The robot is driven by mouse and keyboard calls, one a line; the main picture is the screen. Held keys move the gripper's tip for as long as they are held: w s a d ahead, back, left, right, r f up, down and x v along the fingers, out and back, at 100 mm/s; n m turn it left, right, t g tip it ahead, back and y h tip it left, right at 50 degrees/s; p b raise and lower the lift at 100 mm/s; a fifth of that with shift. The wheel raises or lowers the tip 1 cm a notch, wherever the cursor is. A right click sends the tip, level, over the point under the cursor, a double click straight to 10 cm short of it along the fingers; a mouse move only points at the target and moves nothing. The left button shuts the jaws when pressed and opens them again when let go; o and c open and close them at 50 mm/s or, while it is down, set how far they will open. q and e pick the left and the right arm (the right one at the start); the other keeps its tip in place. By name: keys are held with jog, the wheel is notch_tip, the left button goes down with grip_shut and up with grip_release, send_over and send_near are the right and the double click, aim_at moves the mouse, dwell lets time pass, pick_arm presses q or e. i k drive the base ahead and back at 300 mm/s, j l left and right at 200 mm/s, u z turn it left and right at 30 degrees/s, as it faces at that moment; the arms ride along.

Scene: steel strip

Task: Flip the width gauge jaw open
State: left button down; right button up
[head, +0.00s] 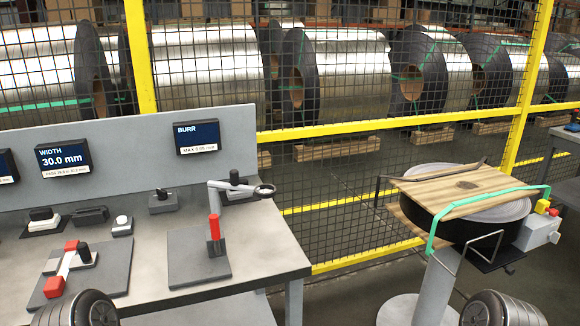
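The WIDTH display (63,157) on the grey back panel reads 30.0 mm. In front of it on the bench lies a dark flat plate (108,277) carrying a gauge with a pale bar (66,264) and red ends (53,287). A black knob (84,253) stands beside the bar. This looks like the width gauge; I cannot tell its jaw position for certain. Only dark rounded parts of my arms show at the bottom edge, left and right. The fingers of both grippers are out of view.
Small black devices line the bench's back. A round stand (435,285) holds a strapped coil at right. A yellow-framed mesh fence (390,125) stands behind.

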aim_at(86, 259)
jog(key=u, duration=1.25)
